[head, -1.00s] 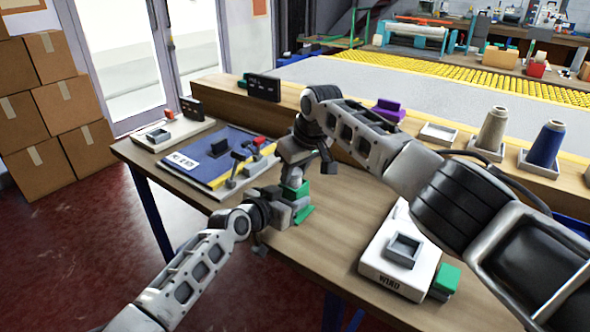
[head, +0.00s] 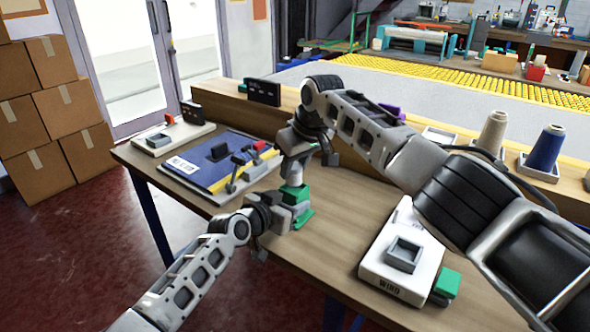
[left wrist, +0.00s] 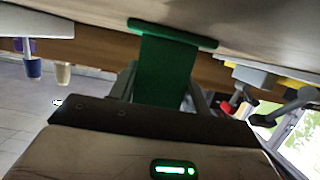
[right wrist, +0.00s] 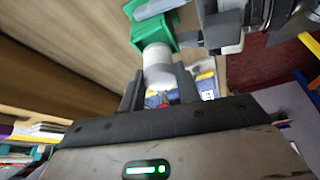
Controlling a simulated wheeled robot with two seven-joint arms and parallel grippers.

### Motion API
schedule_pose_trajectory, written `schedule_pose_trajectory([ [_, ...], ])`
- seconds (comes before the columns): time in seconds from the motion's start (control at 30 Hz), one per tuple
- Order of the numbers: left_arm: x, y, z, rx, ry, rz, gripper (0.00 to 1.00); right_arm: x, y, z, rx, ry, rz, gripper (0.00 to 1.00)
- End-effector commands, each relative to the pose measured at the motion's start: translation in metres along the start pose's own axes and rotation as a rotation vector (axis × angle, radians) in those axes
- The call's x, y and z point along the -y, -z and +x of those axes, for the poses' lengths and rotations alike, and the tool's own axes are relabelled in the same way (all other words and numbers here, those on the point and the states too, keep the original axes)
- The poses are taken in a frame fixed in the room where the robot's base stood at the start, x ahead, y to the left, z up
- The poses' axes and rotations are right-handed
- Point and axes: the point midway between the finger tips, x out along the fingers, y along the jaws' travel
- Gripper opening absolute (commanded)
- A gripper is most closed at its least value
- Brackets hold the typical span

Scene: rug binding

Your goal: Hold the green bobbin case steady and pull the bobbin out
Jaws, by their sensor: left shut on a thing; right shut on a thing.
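The green bobbin case (head: 293,194) stands above the wooden table in the head view. My left gripper (head: 290,212) is shut on its lower part. In the left wrist view, the case's green body (left wrist: 163,72) sits between my left fingers, with a wide green flange (left wrist: 172,31) at its end. My right gripper (head: 293,174) is above the case. In the right wrist view, it is shut on the pale grey cylindrical bobbin (right wrist: 158,62). The bobbin's far end is at the case's open side (right wrist: 153,31); I cannot tell how much is still inside.
A white winder (head: 395,270) marked WIND with a square grey tray, and a green block (head: 447,283), stand at the right. A blue panel (head: 213,172) with levers is at the left. Cones (head: 493,135) stand on the back ledge. The table between is clear.

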Motion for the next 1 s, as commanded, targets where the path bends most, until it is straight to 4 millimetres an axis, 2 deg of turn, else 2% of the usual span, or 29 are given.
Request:
schedule_pose_trajectory([
  [1.0, 0.0, -0.001, 0.0, 0.002, 0.001, 0.0, 0.18, 0.0, 0.02, -0.047, -0.001, 0.0, -0.001, 0.09],
])
